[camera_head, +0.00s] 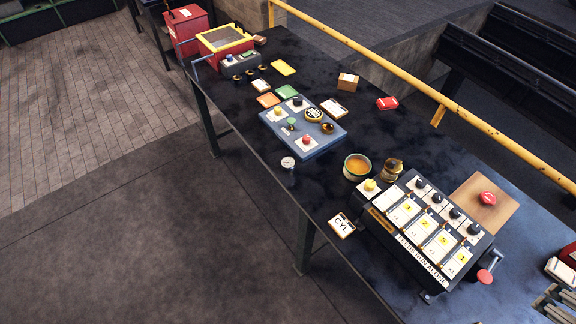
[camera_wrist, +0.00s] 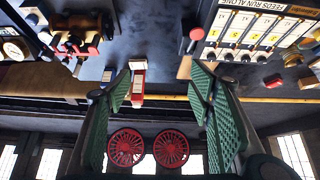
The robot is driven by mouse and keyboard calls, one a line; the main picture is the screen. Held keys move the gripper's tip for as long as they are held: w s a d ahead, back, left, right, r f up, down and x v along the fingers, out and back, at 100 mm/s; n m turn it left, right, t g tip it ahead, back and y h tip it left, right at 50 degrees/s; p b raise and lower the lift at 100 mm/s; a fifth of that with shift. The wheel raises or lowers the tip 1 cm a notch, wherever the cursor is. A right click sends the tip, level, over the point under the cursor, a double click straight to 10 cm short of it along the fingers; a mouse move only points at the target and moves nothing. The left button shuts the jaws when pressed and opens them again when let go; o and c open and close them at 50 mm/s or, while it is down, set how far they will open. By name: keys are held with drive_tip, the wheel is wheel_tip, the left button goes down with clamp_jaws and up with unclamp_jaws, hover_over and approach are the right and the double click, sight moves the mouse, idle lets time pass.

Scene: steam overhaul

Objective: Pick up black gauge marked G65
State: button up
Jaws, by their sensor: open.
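My gripper (camera_wrist: 160,76) shows in the wrist view with its two green-padded fingers spread wide and nothing held between them. It does not show in the head view. I cannot read G65 on any gauge. In the head view, a small round white-faced gauge (camera_head: 288,163) sits at the table's near edge. Several small dark round pieces, one of them here (camera_head: 250,74), lie by the grey box farther up the table. A round gauge-like piece (camera_wrist: 14,48) shows at the left edge of the wrist view, apart from the fingers.
The dark table (camera_head: 300,205) carries a blue board (camera_head: 280,136), a lever box (camera_head: 415,243), a tin (camera_head: 357,167) and cards. A yellow rail (camera_head: 400,80) runs along its far side. A red-and-white piece (camera_wrist: 138,84) appears near the left finger in the wrist view.

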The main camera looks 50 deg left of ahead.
drive_tip(key=w+a+r+n+g+y, duration=0.1)
drive_tip(key=w+a+n, duration=0.3)
drive_tip(key=a, duration=0.6)
drive_tip(key=w+a+n+g+y, duration=0.1)
drive_tip(key=w+a+g, duration=0.1)
drive_tip(key=w+a, duration=0.6)
drive_tip(key=w+a+f+n+g+b, duration=0.1)
drive_tip(key=a+f+n, duration=0.1)
drive_tip(key=a, duration=0.9)
drive_tip(key=w+a+f+n+b, duration=0.1)
drive_tip(key=a+f+n, duration=0.2)
drive_tip(key=a, duration=0.8)
drive_tip(key=n+g+h, duration=0.2)
drive_tip(key=n+g, duration=0.1)
drive_tip(key=n, duration=0.5)
hover_over(288, 162)
drive_tip(key=f, duration=2.2)
drive_tip(key=shift+w+d+f+b, duration=0.15)
drive_tip(key=shift+w+d+b, duration=0.1)
drive_tip(key=shift+w+b, duration=0.1)
drive_tip(key=shift+s+a+f, duration=0.25)
drive_tip(key=shift+s, duration=0.1)
